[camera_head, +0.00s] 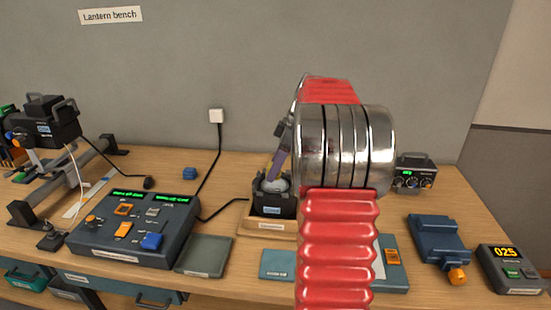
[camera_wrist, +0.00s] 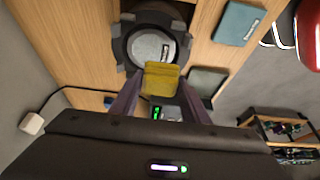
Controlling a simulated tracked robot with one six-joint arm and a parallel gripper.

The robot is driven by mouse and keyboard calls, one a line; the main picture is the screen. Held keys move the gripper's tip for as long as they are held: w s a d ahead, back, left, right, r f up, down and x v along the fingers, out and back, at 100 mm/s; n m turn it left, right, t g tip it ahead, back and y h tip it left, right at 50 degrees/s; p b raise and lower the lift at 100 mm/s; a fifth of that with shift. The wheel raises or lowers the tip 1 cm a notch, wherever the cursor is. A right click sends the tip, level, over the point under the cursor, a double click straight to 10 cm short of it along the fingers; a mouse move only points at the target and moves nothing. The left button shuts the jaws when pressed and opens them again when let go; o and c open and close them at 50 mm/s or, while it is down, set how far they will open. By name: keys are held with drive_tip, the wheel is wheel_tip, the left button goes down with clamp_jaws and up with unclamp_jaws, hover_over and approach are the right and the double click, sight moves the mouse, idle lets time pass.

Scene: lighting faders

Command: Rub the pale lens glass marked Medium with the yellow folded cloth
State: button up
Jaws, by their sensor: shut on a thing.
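The pale round lens glass (camera_wrist: 150,48) sits face up in a dark holder (camera_wrist: 120,48) in the wrist view. A small mark on the glass is too small to read. In the head view the glass (camera_head: 276,185) shows at the top of the dark holder (camera_head: 273,203), beside my arm. My gripper (camera_wrist: 161,88) is shut on the yellow folded cloth (camera_wrist: 162,76), held between its two purple fingers. The cloth overlaps the near edge of the glass in the wrist view; I cannot tell if they touch. In the head view the cloth is hidden.
A control desk (camera_head: 150,243) and a grey-green pad (camera_head: 205,254) are left of the holder. A blue-green pad (camera_head: 277,264) lies in front. A blue device (camera_head: 437,238), a 025 display (camera_head: 508,268) and a small meter (camera_head: 413,172) are right. A black cable runs behind.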

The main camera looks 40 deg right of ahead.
drive_tip(key=shift+r, duration=1.55)
